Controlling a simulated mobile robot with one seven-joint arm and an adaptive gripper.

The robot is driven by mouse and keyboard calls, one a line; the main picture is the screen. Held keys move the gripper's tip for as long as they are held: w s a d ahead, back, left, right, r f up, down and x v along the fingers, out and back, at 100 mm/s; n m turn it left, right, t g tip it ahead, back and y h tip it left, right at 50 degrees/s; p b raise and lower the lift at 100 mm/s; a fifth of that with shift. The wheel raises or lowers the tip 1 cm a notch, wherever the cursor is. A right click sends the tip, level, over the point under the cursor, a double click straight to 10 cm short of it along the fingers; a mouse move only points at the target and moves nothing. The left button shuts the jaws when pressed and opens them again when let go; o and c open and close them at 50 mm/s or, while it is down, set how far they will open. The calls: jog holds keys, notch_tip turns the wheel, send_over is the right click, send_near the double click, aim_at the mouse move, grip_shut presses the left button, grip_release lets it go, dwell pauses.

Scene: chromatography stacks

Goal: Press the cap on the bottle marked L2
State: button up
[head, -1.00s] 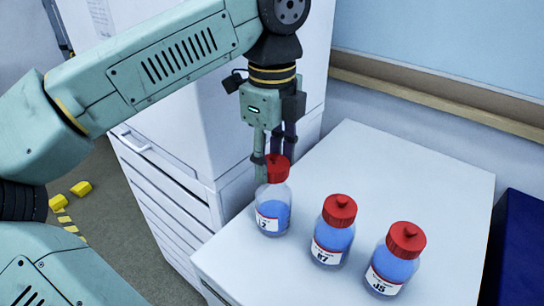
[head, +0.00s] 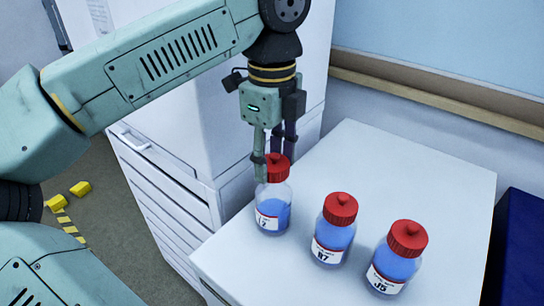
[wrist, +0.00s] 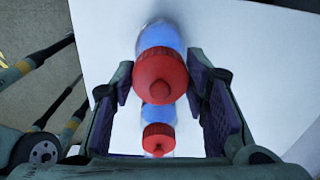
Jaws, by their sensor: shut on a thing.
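The bottle with a label ending in 2 (head: 272,213) stands upright at the left of the white top; the rest of its label is not clear. It holds blue liquid. A red cap (head: 277,168) sits at its neck, and it also shows in the wrist view (wrist: 160,75). My gripper (head: 274,163) points down from above and is shut on this cap, with one finger on either side. In the wrist view the bottle's body extends beyond the cap. I cannot tell how far down the cap sits.
A tall white cabinet (head: 210,130) is at the left, and a wall rail (head: 440,100) runs behind.

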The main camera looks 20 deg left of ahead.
jog(key=o, duration=1.1)
jog(key=shift+c, duration=0.2)
jog(key=shift+o, duration=0.5)
jog(key=o, duration=0.4)
jog(key=shift+r, duration=0.1)
